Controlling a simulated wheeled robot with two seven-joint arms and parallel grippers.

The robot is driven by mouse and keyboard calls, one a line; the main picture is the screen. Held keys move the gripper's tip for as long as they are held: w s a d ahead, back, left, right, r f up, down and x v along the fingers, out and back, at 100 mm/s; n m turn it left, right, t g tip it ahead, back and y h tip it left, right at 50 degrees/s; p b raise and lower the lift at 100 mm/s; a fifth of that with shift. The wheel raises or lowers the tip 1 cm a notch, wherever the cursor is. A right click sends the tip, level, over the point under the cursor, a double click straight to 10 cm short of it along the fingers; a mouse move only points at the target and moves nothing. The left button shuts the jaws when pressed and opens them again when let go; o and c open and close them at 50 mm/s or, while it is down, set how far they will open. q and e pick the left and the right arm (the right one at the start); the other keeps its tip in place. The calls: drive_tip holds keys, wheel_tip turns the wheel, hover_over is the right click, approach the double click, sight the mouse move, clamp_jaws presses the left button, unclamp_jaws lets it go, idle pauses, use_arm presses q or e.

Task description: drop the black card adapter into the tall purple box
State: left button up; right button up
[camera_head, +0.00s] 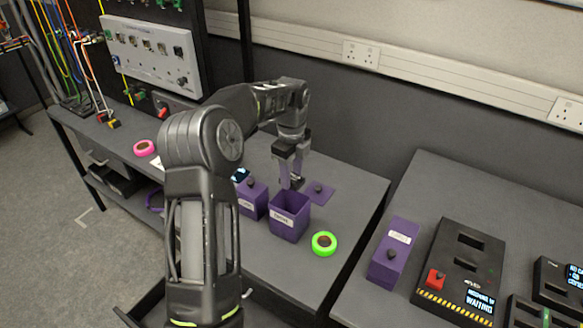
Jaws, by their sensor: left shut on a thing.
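The tall purple box (289,222) stands open on the grey bench, with a white label on its front. My left gripper (291,178) points down over the back of its opening. It is shut on a small dark thing (297,184), which looks like the black card adapter, though it is tiny and partly hidden by the fingers. I cannot tell whether the fingertips are just above the rim or slightly inside it. My right gripper is not in view.
A lidded purple box (252,201) stands left of the tall one. A flat purple lid (319,191) with a dark knob lies behind it, and a green tape roll (324,243) lies to the right. Past a gap, another bench holds a long purple box (391,262) and a black device (459,270).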

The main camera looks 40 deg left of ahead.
use_arm(q)
drive_tip(key=o, duration=1.4)
drive_tip(key=shift+o, duration=0.2)
wheel_tip(320, 180, up, 8)
drive_tip(key=shift+f+b, duration=0.1)
drive_tip(key=shift+b, duration=0.35)
drive_tip(key=shift+s+f, duration=0.1)
